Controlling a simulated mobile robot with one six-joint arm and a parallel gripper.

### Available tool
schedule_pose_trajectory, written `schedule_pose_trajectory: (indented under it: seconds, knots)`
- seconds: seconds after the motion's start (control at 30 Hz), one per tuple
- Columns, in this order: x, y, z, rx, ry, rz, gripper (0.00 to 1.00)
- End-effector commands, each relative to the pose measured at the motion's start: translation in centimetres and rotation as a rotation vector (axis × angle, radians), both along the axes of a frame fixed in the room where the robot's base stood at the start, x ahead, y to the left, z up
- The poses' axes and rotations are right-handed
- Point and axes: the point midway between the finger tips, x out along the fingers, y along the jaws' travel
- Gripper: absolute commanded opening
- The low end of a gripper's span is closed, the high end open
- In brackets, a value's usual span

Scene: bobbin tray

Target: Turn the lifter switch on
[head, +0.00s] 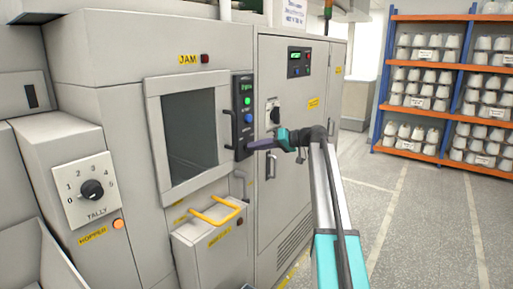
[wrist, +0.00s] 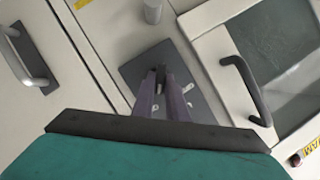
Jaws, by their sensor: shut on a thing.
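A tall dark control panel (head: 243,92) stands right of the machine's window, with a green and a blue lit button and a dark knob. My gripper (head: 251,144) reaches in from the right, its purple fingers at the panel's lower end. In the wrist view my gripper (wrist: 160,76) is shut at a dark square plate (wrist: 133,72) with pale marks. A small dark piece shows between the fingertips, apparently the lifter switch (wrist: 160,69). The fingers hide most of it, so I cannot tell its position.
The window door's handle (wrist: 247,90) is close right of my fingers in the wrist view; a cabinet handle (wrist: 27,60) is at left. Yellow rails (head: 216,211) stick out below the window. The aisle floor (head: 420,215) at right is clear.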

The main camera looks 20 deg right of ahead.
Motion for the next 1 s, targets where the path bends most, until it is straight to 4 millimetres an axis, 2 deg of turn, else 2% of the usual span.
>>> schedule_pose_trajectory:
  seconds: [0.53,0.57,0.63,1.0]
  knots:
    - [0.01,-0.04,-0.07,0.029,0.019,0.0,0.0]
    - [0.02,-0.03,-0.07,0.029,0.019,0.0,0.17]
    - [0.01,-0.02,-0.06,0.029,0.019,0.0,0.29]
    - [-0.04,-0.09,-0.01,0.027,0.018,0.0,0.31]
